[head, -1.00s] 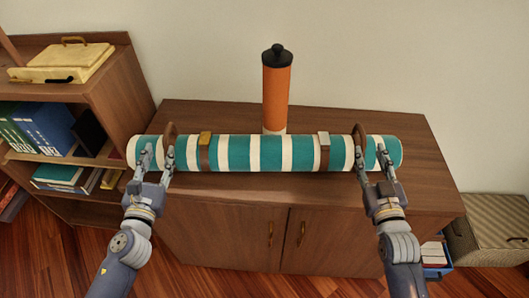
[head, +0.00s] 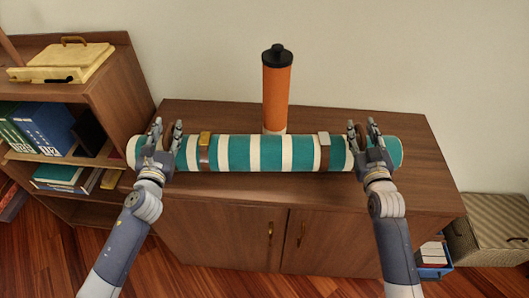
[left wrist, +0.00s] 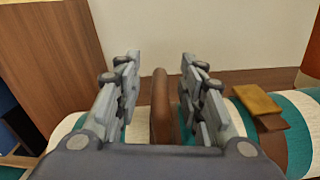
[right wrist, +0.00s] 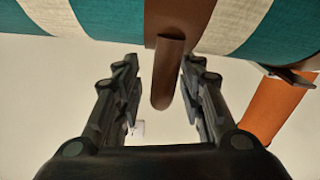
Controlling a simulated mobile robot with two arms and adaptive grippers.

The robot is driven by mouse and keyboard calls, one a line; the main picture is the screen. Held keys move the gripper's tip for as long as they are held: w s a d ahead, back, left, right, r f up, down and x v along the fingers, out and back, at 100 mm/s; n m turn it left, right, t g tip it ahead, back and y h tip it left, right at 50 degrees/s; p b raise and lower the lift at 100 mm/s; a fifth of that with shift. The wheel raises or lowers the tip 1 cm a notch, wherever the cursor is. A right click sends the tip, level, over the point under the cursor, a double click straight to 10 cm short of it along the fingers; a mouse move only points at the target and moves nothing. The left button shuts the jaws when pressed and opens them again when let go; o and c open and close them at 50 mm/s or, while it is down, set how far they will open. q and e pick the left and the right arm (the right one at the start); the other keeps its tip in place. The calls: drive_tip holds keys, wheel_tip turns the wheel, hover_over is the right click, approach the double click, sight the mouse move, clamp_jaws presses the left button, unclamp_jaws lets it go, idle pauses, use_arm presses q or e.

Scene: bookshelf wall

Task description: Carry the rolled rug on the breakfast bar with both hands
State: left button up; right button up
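The rolled rug (head: 240,153), striped teal and white, lies lengthwise on the brown wooden cabinet top (head: 300,195). It has two straps and a brown handle near each end. My left gripper (head: 167,127) is over the rug's left end, fingers open on either side of the left handle (left wrist: 160,105), with gaps visible. My right gripper (head: 364,127) is over the right end, fingers open on either side of the right handle (right wrist: 168,75), also apart from it. Both handles are largely hidden by the grippers in the head view.
An orange cylinder with a black cap (head: 276,95) stands close behind the rug. A bookshelf (head: 135,85) with binders and a yellow case (head: 65,63) is at the left. A woven box (head: 490,228) and a blue crate (head: 433,262) are at the right.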

use_arm(q)
clamp_jaws()
use_arm(e)
clamp_jaws()
use_arm(q)
drive_tip(key=shift+w+r, duration=0.1)
drive_tip(key=shift+r, duration=0.2)
use_arm(e)
drive_tip(key=shift+w+r, duration=0.1)
drive_tip(key=shift+r, duration=0.25)
use_arm(q)
drive_tip(key=shift+w, duration=0.1)
use_arm(e)
drive_tip(key=shift+w, duration=0.1)
